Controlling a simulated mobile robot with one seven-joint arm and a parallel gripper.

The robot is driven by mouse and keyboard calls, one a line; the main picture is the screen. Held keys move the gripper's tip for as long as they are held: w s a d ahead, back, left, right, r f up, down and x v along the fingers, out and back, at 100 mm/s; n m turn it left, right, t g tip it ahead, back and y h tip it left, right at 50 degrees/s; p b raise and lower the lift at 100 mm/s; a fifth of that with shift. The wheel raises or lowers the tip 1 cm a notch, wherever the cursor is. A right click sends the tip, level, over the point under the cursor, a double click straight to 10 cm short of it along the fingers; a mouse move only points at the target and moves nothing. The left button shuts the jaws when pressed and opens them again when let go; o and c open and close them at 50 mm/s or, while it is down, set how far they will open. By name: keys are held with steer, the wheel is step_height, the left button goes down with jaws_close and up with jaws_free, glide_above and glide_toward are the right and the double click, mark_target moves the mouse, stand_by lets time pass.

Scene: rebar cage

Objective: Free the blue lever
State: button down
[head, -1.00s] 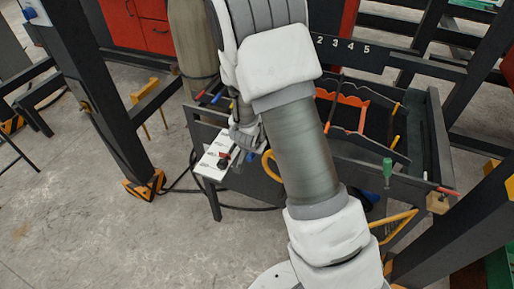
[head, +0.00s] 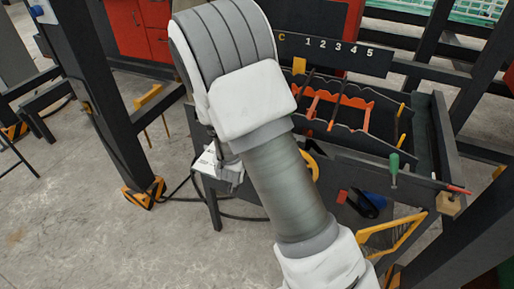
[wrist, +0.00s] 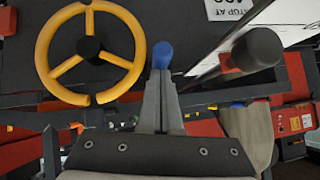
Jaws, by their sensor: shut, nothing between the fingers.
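In the wrist view a blue rounded knob (wrist: 163,55), which looks like the end of the blue lever, shows right at the tips of my gripper (wrist: 162,76). The two grey fingers are shut together with nothing between them. I cannot tell whether they touch the knob or stand in front of it. The lever's shaft is not visible. In the head view my arm hides the fingertips and this knob.
A yellow handwheel (wrist: 90,52) is left of the fingers, with a dark cylinder (wrist: 256,50) and a white printed sheet (wrist: 232,10) to the right. In the head view, the bench holds an orange rack (head: 338,108); a green-handled tool (head: 394,165) is at its front.

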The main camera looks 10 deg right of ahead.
steer(key=f+b, duration=0.1)
steer(key=f+t+h+b, duration=0.1)
steer(key=b, duration=0.1)
steer(key=shift+s+a+f+t, duration=0.15)
steer(key=shift+s+f+t, duration=0.05)
steer(key=shift+f+t, duration=0.1)
steer(key=shift+f+b, duration=0.6)
steer(key=shift+b, duration=0.6)
steer(key=shift+s+f, duration=0.2)
steer(key=shift+f, duration=0.05)
steer(key=shift+r, duration=0.1)
